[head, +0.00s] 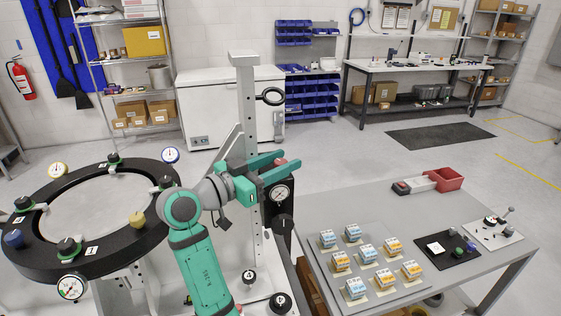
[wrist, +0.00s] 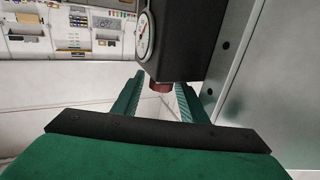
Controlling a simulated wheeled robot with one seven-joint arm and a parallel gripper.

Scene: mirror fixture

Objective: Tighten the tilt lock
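A dark block (head: 279,214) with a white dial (head: 281,193) stands by the pale upright column (head: 246,110). A dull red knob (head: 281,161) shows at the block's upper end, partly hidden by my fingers. No label names the tilt lock, so I cannot tell for sure that this knob is it. My gripper (head: 284,163) is open at the red knob. In the wrist view, the red knob (wrist: 160,87) shows between the tips of the two spread green fingers, under the dark block (wrist: 180,45). I cannot tell whether either finger touches it.
A large black ring (head: 90,257) with several knobs and dials stands at left. A grey table (head: 375,212) at right holds several small boxes, a red bin (head: 446,179) and two small plates with parts. A loop (head: 271,96) juts from the column above my gripper.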

